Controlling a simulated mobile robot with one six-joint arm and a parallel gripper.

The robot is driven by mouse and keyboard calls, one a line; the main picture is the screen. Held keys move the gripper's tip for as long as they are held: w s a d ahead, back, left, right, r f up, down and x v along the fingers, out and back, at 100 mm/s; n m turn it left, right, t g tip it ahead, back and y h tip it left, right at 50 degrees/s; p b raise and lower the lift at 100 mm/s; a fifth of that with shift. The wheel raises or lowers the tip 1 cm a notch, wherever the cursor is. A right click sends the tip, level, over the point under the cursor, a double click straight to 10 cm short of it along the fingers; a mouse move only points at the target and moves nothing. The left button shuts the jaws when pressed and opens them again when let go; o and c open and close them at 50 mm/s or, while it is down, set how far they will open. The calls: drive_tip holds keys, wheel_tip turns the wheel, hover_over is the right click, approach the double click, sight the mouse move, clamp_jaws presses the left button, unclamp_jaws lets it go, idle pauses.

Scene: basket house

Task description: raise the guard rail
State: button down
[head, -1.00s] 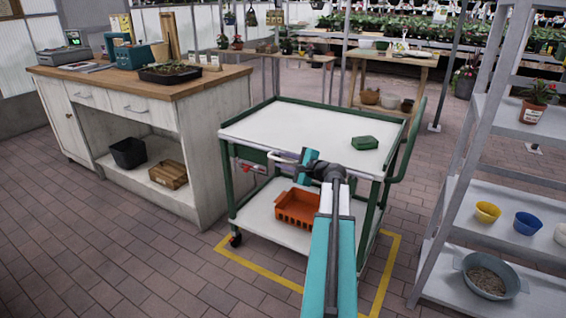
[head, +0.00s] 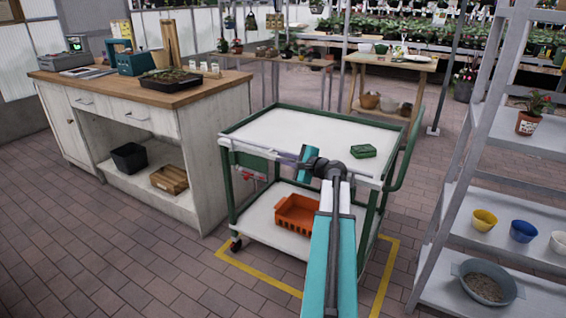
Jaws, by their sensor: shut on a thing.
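A cart (head: 300,130) with a white top and green frame stands in the middle of the head view. Its near long side faces me. The guard rail seems to be the pale bar (head: 262,153) along this near side, just below the top edge; its outline is hard to make out. My gripper (head: 289,161) is at this near side, shut on what appears to be the guard rail. My teal wrist and dark joint hide part of the jaws and of the rail's right portion. A green panel and small red parts (head: 246,176) show below the bar.
A green box (head: 363,151) lies on the cart top. An orange crate (head: 297,214) sits on its lower shelf. A yellow floor outline (head: 262,272) surrounds the cart. A wooden-topped counter (head: 205,87) is left, a grey shelf rack (head: 457,190) right. Tiled floor in front is clear.

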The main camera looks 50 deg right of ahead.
drive_tip(key=shift+r+p, duration=0.65)
drive_tip(key=shift+r, duration=0.95)
drive_tip(key=c, duration=1.8)
unclamp_jaws()
drive_tip(key=shift+r, duration=0.1)
drive_tip(key=shift+c, duration=0.2)
drive_tip(key=shift+s, duration=0.1)
drive_tip(key=shift+s, duration=0.25)
drive_tip(key=p+v, duration=0.1)
drive_tip(key=v, duration=1.2)
drive_tip(key=shift+a, duration=0.15)
